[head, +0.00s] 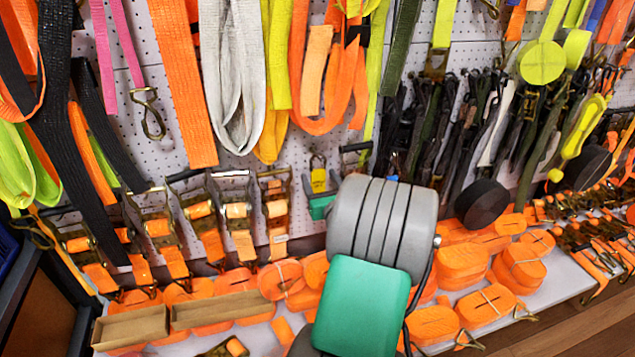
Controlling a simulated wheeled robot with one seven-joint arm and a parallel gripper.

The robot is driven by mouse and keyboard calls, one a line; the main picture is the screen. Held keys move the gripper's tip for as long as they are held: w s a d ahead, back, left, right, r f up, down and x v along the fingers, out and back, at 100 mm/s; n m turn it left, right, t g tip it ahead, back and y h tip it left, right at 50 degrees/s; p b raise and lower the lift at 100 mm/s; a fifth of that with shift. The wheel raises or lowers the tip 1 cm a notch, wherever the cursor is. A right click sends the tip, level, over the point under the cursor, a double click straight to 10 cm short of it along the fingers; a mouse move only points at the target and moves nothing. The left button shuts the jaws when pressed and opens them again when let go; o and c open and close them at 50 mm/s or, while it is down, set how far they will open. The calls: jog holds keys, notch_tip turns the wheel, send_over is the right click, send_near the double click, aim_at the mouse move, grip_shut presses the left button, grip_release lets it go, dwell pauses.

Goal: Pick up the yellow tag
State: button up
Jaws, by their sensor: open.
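A small yellow tag (318,180) hangs by a dark loop against the white pegboard, in the middle of the head view. A small teal piece sits just below it; I cannot tell what it belongs to. My arm, with a grey rounded link and a teal link, rises from the bottom centre, just right of the tag in the picture.
Ratchet buckles (239,213) hang on the left of the tag. Orange, grey and yellow straps hang above. Rolled orange straps (462,262) and cardboard boxes (131,328) fill the white shelf below. A black roll (482,203) is at the right.

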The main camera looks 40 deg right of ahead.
jog(key=shift+x, duration=1)
grip_shut()
